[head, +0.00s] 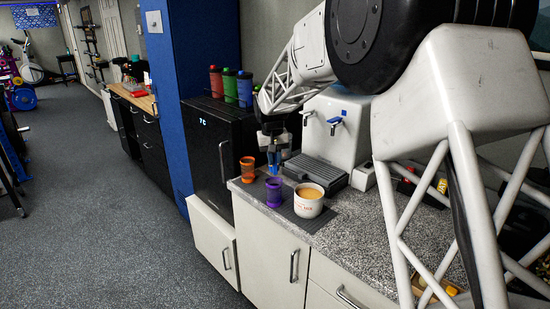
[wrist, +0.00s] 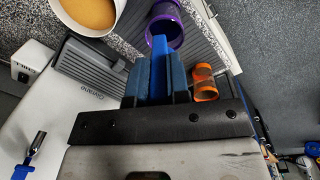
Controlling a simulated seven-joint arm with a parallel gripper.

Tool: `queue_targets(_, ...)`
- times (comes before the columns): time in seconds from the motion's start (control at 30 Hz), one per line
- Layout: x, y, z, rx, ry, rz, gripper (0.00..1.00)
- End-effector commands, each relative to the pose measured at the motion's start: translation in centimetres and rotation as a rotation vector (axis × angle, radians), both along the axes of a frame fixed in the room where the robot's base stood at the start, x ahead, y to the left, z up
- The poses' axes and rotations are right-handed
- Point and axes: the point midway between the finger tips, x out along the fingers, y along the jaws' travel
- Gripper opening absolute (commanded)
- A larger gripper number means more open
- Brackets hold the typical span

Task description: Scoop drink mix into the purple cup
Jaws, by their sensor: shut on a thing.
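The purple cup (head: 273,192) stands upright on a dark mat on the counter; it also shows at the top of the wrist view (wrist: 164,26). Right of it in the head view is a white tub (head: 309,208) filled with tan-orange drink mix (head: 310,193). The tub is partly cut off in the wrist view (wrist: 117,22). My gripper (head: 273,150) is above and behind the purple cup, shut on a bright blue handle, likely a scoop (wrist: 159,55). I cannot make out its bowl or whether it holds mix.
An orange cup (head: 247,170) stands left of the purple cup, near the gripper. A water dispenser (head: 335,125) with a grey drip tray (head: 316,172) is behind. The counter's front edge is close to the cups.

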Motion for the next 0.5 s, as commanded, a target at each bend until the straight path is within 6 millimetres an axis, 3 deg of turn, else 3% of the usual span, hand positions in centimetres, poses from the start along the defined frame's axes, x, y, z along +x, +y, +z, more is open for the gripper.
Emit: queue_targets(0.5,-0.4,2.0,-1.7,-0.289,-0.060,0.003,0.00)
